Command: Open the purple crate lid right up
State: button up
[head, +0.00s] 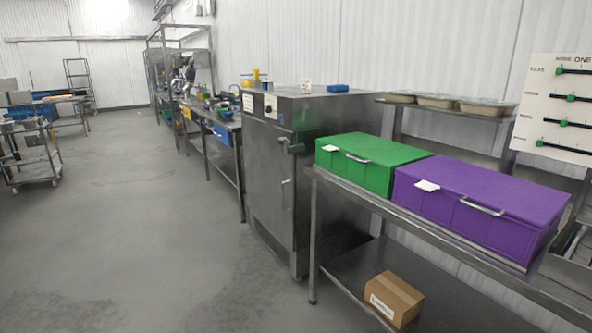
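The purple crate (460,230) stands on the steel table at the right in the head view. Its purple lid (490,187) lies flat and closed on top. A silver handle (482,207) is on the front edge of the lid, with a white tag (427,186) to its left. My gripper is not in view, so I cannot see whether it is open or shut.
A green crate (370,150) with a closed lid stands directly left of the purple crate. A cardboard box (393,299) lies on the lower shelf. A steel cabinet (268,190) stands beyond the table.

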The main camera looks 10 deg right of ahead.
aim_at(535, 205)
jog(key=i+l+u, duration=0.35)
jog(key=l, duration=0.3)
jog(key=i+l+u, duration=0.15)
jog(key=l, duration=0.2)
